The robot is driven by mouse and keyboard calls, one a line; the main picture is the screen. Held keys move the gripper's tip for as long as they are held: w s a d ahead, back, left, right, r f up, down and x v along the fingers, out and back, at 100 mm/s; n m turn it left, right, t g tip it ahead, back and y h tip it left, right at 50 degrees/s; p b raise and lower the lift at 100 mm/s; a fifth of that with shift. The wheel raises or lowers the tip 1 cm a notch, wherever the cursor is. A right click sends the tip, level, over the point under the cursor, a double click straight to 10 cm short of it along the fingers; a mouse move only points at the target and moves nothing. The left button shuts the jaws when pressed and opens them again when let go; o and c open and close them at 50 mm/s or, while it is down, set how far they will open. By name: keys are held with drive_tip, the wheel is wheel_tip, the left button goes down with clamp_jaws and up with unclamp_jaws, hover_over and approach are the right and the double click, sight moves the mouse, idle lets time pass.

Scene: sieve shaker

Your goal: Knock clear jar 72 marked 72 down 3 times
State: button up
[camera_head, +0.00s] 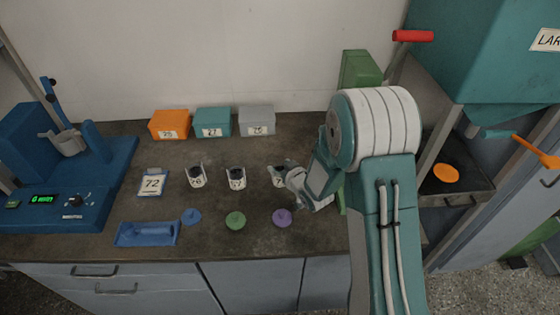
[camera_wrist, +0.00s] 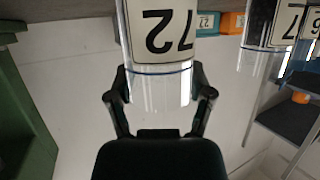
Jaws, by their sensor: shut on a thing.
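Clear jar 72 (camera_wrist: 160,80) fills the middle of the wrist view, its label reading 72 upside down. My gripper (camera_wrist: 160,98) is shut on the jar, one finger on each side of its clear part. In the head view, jar 72 (camera_head: 277,177) is at the right end of the jar row, partly hidden by my gripper (camera_head: 289,176). The jar looks upright; I cannot tell whether its base touches the dark bench (camera_head: 215,152). A blue-edged card (camera_head: 152,184) marked 72 lies at the left.
Two similar jars, the left one (camera_head: 196,178) and the middle one (camera_head: 236,179), stand left of jar 72. Orange (camera_head: 169,125), teal (camera_head: 213,123) and grey (camera_head: 257,121) boxes line the back. Blue (camera_head: 191,216), green (camera_head: 235,220) and purple (camera_head: 282,217) lids and a blue tray (camera_head: 146,234) lie in front.

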drive_tip(key=shift+s+a+f, duration=0.15)
drive_tip(key=shift+s+f, duration=0.1)
drive_tip(key=shift+f, duration=0.25)
wheel_tip(320, 180, up, 4)
drive_tip(key=shift+w+a+f, duration=0.1)
drive_tip(key=shift+a+f, duration=0.05)
drive_tip(key=shift+f, duration=0.05)
drive_tip(key=shift+r, duration=0.3)
wheel_tip(320, 180, down, 4)
drive_tip(key=shift+s+f, duration=0.2)
drive_tip(key=shift+f, duration=0.15)
drive_tip(key=shift+w+r, duration=0.2)
drive_tip(key=shift+r, duration=1.9)
